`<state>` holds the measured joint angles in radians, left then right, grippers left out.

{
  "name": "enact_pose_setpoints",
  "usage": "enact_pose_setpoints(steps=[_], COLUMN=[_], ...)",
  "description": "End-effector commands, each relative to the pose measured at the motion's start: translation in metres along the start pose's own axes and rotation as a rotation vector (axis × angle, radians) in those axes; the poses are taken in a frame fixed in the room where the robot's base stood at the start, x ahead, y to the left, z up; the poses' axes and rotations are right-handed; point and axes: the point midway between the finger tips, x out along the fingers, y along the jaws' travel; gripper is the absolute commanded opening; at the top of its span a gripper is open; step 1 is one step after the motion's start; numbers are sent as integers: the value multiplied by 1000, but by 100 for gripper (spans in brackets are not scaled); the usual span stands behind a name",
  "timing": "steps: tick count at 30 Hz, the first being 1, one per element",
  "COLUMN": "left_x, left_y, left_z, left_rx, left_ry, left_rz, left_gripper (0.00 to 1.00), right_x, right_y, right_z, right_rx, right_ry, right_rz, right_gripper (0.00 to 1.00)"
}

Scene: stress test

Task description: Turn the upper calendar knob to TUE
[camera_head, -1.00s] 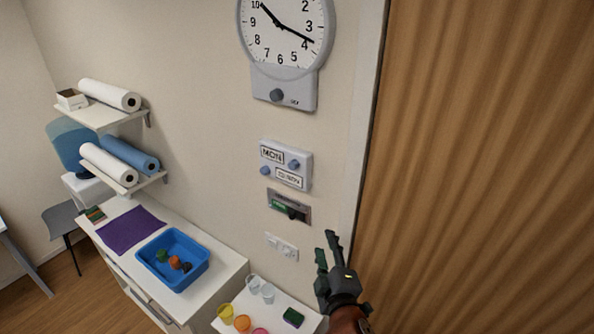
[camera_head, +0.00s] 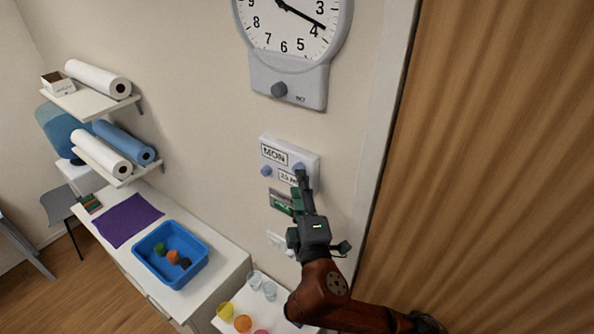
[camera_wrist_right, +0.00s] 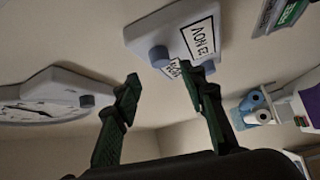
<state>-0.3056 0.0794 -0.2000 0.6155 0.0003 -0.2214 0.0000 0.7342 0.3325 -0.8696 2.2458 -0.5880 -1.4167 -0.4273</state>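The calendar (camera_head: 311,162) is a pale box on the wall, reading MON at its upper left and a 23 NOV label at its lower right. Its upper blue knob (camera_head: 299,167) is right of MON, partly covered by my right gripper. The lower blue knob (camera_head: 266,171) is left of the date. My right gripper (camera_head: 300,186) is in front of the calendar's right part. In the right wrist view, its two fingers are spread and empty, and the upper knob (camera_wrist_right: 158,56) appears beyond and between the fingertips. Contact is not visible. My left gripper is out of view.
A clock (camera_head: 290,25) with a grey knob (camera_head: 279,89) hangs above the calendar. A green-labelled switch panel (camera_head: 280,201) is just below it, partly hidden by my gripper. A wooden door (camera_head: 490,160) is at right. A blue tray (camera_head: 150,262) and cups stand lower left.

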Motion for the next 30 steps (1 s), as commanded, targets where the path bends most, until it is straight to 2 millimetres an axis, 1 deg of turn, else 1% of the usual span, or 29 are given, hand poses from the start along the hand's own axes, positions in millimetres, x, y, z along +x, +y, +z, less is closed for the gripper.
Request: enact_pose_setpoints(steps=[1, 3, 5, 8, 12, 13, 16, 19, 27, 30], left_x=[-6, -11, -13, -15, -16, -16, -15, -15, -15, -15], left_y=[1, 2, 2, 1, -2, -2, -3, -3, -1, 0], left_z=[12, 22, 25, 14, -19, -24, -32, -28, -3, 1], left_rx=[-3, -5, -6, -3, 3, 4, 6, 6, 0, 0], left_ry=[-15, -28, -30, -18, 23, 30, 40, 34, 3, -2], left_rz=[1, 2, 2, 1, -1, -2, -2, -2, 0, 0], left_gripper=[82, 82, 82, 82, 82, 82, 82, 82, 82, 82], right_x=[9, 20, 27, 35, 40, 41, 41, 41, 41, 41], right_y=[3, 3, 3, 2, 1, 1, 0, 0, 0, 0], right_z=[2, 3, 3, 3, 2, 2, 2, 1, 0, 0], right_rx=[-5, -4, -3, -2, 0, 1, 1, 1, 1, 1], right_ry=[-5, -8, -7, -5, -4, -3, -2, -1, 0, 0], right_rz=[0, 0, 1, 1, 1, 1, 0, 0, 0, 0], right_gripper=[38, 38, 38, 38, 38, 38, 38, 38, 19, 12])
